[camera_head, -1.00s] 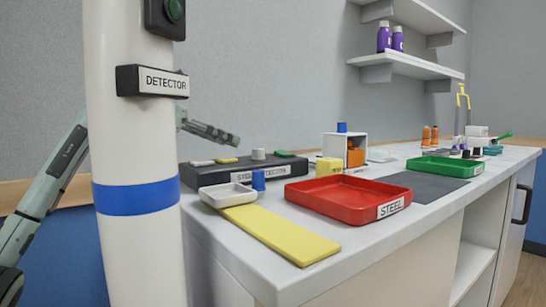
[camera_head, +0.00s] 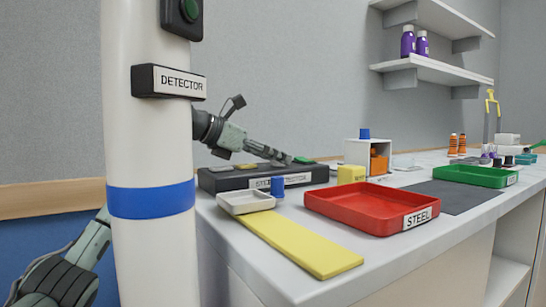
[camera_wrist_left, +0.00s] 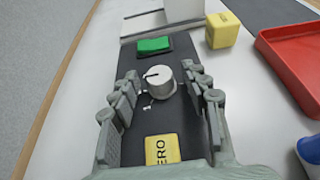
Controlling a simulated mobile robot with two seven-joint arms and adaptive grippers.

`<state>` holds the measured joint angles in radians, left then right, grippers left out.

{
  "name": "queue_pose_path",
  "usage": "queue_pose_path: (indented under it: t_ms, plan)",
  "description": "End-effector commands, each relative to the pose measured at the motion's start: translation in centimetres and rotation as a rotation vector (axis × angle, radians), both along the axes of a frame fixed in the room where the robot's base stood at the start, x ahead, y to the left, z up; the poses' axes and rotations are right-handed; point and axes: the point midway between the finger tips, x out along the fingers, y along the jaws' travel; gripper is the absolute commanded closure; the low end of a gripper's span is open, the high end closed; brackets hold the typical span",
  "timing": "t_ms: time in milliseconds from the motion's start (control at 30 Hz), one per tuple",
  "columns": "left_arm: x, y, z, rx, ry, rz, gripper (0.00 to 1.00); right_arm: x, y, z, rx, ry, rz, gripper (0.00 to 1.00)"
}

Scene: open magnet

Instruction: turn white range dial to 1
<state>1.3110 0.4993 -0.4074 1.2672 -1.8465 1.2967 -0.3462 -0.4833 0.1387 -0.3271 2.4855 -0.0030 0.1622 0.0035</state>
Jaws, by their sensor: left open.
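The white range dial (camera_wrist_left: 160,80) is a round pale knob on a black control box (camera_wrist_left: 190,128), between a green button (camera_wrist_left: 154,45) and a yellow ZERO button (camera_wrist_left: 162,150). Its dark pointer line faces left in the wrist view; the small marks around it are too small to read. My left gripper (camera_wrist_left: 168,88) is open, one finger on each side of the dial, with gaps visible. In the head view, my left gripper (camera_head: 278,155) is over the box (camera_head: 235,182) and hides the dial. My right gripper is not in view.
A white column with a DETECTOR sign (camera_head: 168,81) stands in front of my left arm. A white tray (camera_head: 246,202), blue cylinder (camera_head: 277,186), yellow block (camera_head: 350,174), red STEEL tray (camera_head: 345,221) and yellow strip (camera_head: 300,243) lie near the box.

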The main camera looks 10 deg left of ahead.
Motion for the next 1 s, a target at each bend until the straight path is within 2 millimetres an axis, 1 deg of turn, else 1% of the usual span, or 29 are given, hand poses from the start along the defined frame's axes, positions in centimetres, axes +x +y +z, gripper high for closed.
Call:
queue_pose_path:
  t_ms: [67,167,400,433,467,767,1000]
  plan:
    - [-0.01,0.0,0.03,0.0,0.0,0.0,0.54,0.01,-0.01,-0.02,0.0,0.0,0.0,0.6]
    - [-0.02,0.01,0.03,0.0,0.0,0.0,0.65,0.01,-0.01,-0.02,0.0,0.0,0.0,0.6]
    - [-0.04,0.01,0.02,0.0,0.0,-0.001,0.95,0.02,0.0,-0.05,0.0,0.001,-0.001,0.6]
    - [-0.04,0.0,0.02,0.0,0.0,-0.001,0.98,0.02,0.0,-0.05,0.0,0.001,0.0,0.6]
    - [-0.04,0.0,0.02,0.0,0.0,-0.001,1.0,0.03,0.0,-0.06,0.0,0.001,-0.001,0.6]
    - [-0.12,-0.05,-0.01,0.002,0.0,0.032,1.0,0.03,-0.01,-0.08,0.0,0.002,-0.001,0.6]
    - [-0.28,-0.23,0.0,0.004,-0.004,0.162,1.0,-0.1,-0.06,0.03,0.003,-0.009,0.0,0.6]
